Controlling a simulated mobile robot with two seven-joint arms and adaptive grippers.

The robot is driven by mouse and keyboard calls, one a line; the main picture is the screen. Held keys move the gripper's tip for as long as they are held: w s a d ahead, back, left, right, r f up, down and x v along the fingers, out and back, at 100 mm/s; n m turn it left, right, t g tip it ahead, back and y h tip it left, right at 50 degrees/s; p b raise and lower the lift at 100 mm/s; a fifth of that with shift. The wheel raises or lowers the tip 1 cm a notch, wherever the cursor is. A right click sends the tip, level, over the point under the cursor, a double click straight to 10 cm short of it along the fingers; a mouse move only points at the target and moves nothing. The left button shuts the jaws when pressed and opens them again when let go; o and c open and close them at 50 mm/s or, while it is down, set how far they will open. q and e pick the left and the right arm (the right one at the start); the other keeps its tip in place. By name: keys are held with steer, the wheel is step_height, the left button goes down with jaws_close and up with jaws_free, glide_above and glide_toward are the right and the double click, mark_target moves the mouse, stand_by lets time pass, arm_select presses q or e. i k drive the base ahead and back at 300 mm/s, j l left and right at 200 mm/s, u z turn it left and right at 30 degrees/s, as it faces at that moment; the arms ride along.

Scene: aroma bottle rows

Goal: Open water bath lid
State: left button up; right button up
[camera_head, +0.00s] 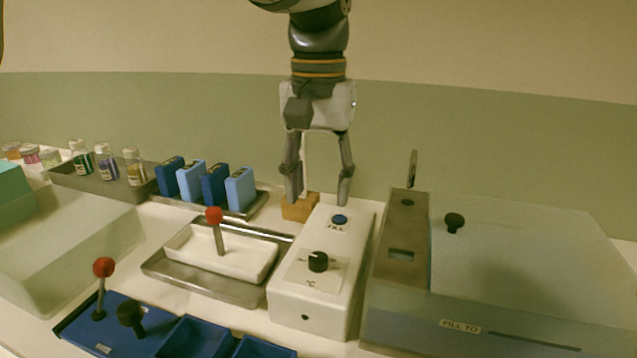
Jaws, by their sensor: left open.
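The water bath (398,280) stands at the right, a box with a grey-brown strip on its left side and a "FILL TO" label on its front. Its pale translucent lid (540,235) lies flat over the top and looks closed. A black knob (454,222) stands on the lid near its left side. My left gripper (318,196) points down, open and empty, left of the bath. It hangs around the far end of the white control box, well apart from the knob. My right gripper is not in view.
The white control box (285,295) has a dial and a FILL button; a wooden block (299,208) sits behind it. A metal tray (160,268) with a red-knobbed white lid, blue bins (185,338), a bottle tray (100,190) and a basin (60,250) fill the left. A thin upright piece (412,168) rises behind the bath.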

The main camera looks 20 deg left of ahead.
mark_target(454, 222)
steer(key=k, duration=1)
